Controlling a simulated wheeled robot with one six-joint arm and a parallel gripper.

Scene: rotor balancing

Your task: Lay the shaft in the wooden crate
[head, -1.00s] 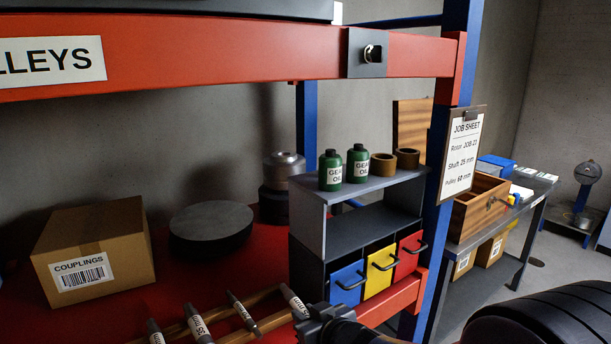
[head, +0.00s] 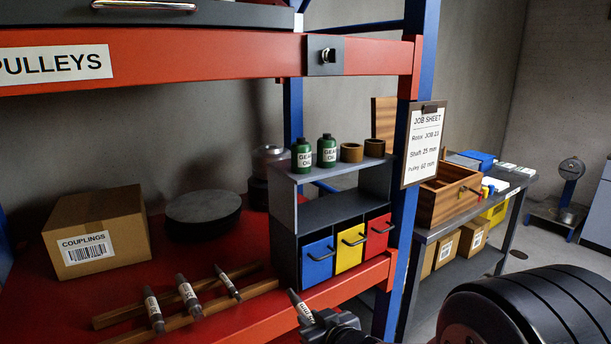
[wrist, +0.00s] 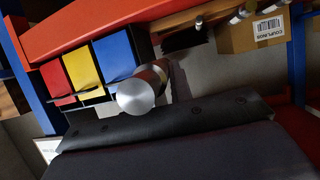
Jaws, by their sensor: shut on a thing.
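My gripper (head: 318,324) is at the bottom of the head view, in front of the red shelf. It is shut on a grey shaft (head: 300,307) with a white label, which is held tilted. The shaft's round metal end (wrist: 137,98) faces the camera in the wrist view; the jaws partly hide the rest. The wooden crate (head: 446,206) stands on the grey bench to the right, beyond the blue post, well apart from the gripper. Part of the crate is hidden by the job sheet, and its inside is hard to see.
Several other labelled shafts (head: 187,292) lie across wooden rails (head: 260,289) on the red shelf. A blue post (head: 396,240) with a job sheet (head: 421,146) and a drawer unit (head: 283,235) stand between gripper and crate. The aisle floor (head: 516,262) shows at right.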

